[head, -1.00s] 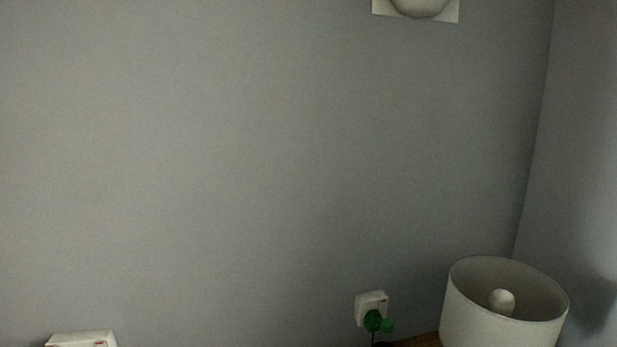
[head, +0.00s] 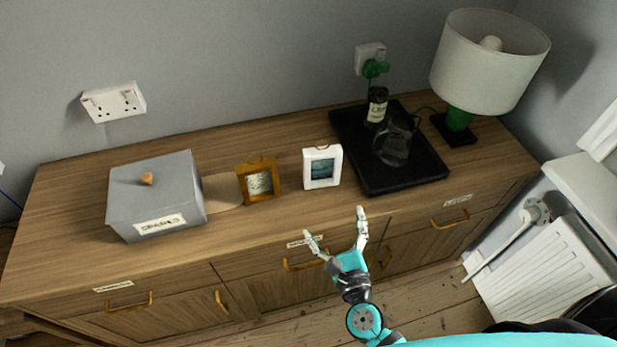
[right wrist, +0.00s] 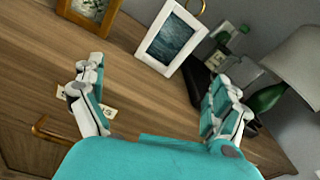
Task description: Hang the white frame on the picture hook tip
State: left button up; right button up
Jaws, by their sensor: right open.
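The white frame (head: 322,167) stands upright on the wooden sideboard, with a dark blue picture in it. In the right wrist view the white frame (right wrist: 171,38) is ahead, between and beyond the fingers, with a brass-coloured ring at its top. My right gripper (head: 334,225) is open and empty, in front of the sideboard's front edge, short of the frame and apart from it. It also shows open in the right wrist view (right wrist: 155,92). My left gripper is not in view. I see no picture hook in the current views.
A wooden frame (head: 258,180) stands just left of the white one. A grey lidded box (head: 157,196) is at the left. A black tray (head: 378,184) with a glass jug (head: 393,148) and a dark bottle (head: 377,106) is at the right, beside a lamp (head: 490,62).

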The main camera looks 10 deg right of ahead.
notch_tip(320, 180, up, 5)
jog(key=m+h, duration=0.1)
jog(key=m, duration=0.3)
jog(key=p, duration=0.2)
send_near(322, 164)
notch_tip(322, 164, up, 2)
jog(key=s, duration=0.1)
jog(key=shift+t, duration=0.4)
jog(key=w, duration=0.3)
jog(key=w+p, duration=0.1)
jog(key=w, duration=0.3)
jog(key=w+p, duration=0.1)
jog(key=w, duration=0.3)
jog(key=shift+w+d+f, duration=0.1)
jog(key=shift+d+f, duration=0.2)
jog(key=shift+f, duration=0.1)
jog(key=shift+c, duration=0.5)
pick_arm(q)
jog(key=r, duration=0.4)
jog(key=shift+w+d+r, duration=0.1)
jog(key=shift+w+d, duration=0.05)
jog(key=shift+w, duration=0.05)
pick_arm(e)
jog(key=c, duration=0.9)
jog(key=shift+c, duration=0.2)
